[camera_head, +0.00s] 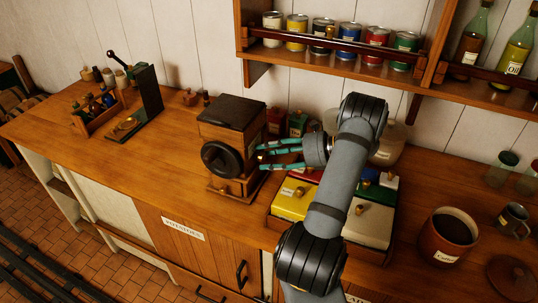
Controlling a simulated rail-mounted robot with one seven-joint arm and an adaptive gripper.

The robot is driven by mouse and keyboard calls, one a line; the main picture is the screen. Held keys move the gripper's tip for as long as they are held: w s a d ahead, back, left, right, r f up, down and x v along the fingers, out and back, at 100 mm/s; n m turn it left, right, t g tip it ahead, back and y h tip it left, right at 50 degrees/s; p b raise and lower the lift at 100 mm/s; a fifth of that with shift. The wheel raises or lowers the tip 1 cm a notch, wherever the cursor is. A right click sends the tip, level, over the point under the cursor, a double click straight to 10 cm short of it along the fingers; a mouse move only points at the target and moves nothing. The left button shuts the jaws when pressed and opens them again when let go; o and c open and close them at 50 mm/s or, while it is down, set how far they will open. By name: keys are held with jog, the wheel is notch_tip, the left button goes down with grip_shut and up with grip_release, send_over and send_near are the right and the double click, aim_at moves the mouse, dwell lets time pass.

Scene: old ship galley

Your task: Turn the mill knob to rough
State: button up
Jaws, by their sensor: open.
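The mill (230,130) is a wooden box with a dark top, standing on the counter left of the middle. Its knob (221,159) is a round black disc on the front face; any setting marks are too small to read. My gripper (262,157) comes from the right with its teal fingers apart. The fingertips are close to the right side of the knob; I cannot tell whether they touch it.
A tray with a yellow-lidded box (294,199) and a cream-lidded box (368,223) lies under my arm. A brown pot (447,237) stands at the right. A shelf with several cans (349,36) hangs above. The counter left of the mill is mostly clear, up to a black stand (150,90).

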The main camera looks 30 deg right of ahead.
jog(key=v, duration=1.2)
jog(key=x, duration=1.2)
